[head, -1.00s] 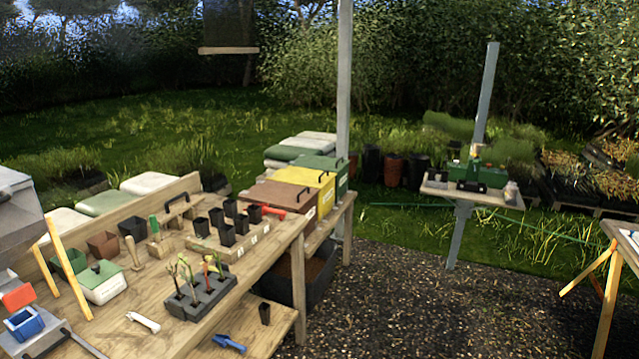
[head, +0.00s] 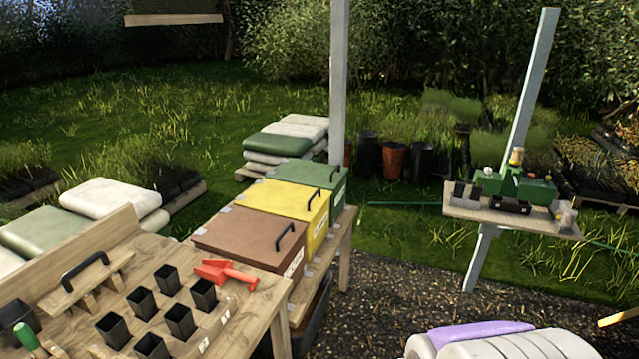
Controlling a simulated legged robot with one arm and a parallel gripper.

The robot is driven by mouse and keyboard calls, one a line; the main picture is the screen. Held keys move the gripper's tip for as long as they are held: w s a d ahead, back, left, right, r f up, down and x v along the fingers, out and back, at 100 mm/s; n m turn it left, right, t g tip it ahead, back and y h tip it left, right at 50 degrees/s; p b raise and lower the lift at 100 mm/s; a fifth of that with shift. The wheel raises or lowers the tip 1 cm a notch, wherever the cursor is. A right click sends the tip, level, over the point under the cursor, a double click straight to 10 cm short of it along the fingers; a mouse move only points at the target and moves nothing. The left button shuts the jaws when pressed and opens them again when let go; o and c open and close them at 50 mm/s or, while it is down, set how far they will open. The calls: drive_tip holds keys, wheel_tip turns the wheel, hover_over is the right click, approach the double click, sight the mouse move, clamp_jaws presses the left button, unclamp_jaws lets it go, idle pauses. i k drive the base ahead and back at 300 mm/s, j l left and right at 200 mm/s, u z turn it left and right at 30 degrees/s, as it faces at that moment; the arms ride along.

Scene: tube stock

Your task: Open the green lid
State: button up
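The green lid (head: 305,175) is flat and shut on the farthest of three boxes in a row on a wooden stand. A dark handle (head: 335,172) stands at its right side. The yellow lid (head: 287,200) is right in front of it, and the brown lid (head: 243,236) is nearest; both are shut too. My gripper is not in view. A pale, ribbed shape with a purple part shows at the bottom right edge; I cannot tell whether it belongs to my arm.
A grey post (head: 338,80) rises just behind the green lid. Gravel (head: 400,285) lies open to the right of the boxes.

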sight(326, 177)
drive_tip(key=i+l, duration=0.1)
drive_tip(key=i, duration=0.75)
drive_tip(key=i+l+z, duration=0.1)
drive_tip(key=i+z, duration=0.25)
drive_tip(key=i, duration=0.6)
drive_tip(key=i+j+z, duration=0.15)
drive_tip(key=i+z, duration=0.25)
drive_tip(key=i, duration=0.6)
